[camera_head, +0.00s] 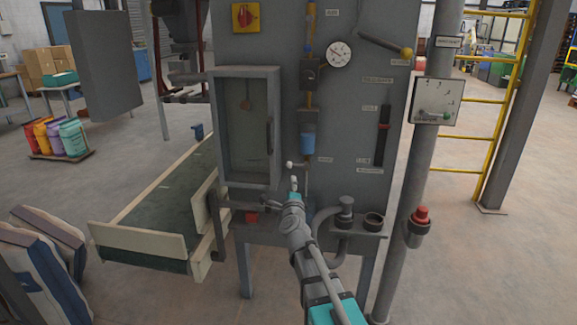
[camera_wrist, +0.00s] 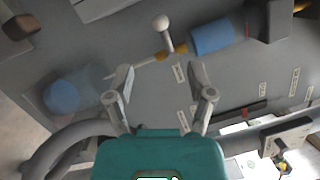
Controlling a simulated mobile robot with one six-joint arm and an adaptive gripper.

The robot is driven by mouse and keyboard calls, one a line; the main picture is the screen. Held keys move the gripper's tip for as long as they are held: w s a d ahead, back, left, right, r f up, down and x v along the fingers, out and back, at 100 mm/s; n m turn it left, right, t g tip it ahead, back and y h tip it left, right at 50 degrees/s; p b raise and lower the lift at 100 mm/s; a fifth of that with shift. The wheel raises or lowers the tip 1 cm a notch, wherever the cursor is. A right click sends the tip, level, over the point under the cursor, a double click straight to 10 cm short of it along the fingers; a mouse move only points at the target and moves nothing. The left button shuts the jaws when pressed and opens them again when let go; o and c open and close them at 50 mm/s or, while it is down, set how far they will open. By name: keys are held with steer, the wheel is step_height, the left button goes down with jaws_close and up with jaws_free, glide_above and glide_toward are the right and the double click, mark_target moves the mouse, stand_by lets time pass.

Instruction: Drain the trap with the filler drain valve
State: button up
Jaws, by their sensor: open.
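The trap (camera_head: 307,141) is a bowl with blue contents on the front of the grey filler panel, below the gauge. It also shows in the wrist view (camera_wrist: 212,37). The drain valve (camera_head: 290,165) is a small lever with a pale round knob just under the trap. In the wrist view its knob (camera_wrist: 161,22) stands out from a brass-coloured fitting, beyond my fingertips. My gripper (camera_head: 294,183) is just below the knob, empty. In the wrist view my gripper (camera_wrist: 160,78) has its fingers spread, apart from the knob. A clear vessel with blue contents (camera_wrist: 62,97) lies below the valve.
A windowed box (camera_head: 246,125) juts out left of the trap. A pressure gauge (camera_head: 340,53) and a lever with a yellow knob (camera_head: 407,52) are above. A grey post (camera_head: 425,130) stands at right. Pipe fittings (camera_head: 345,212) are beside my arm.

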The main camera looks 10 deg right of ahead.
mark_target(289, 166)
steer(key=w, duration=0.4)
steer(key=w+r+p, duration=0.1)
steer(key=w, duration=0.3)
steer(key=w+d, duration=0.1)
steer(key=w, duration=0.4)
steer(key=shift+r+p, duration=0.3)
jaws_close()
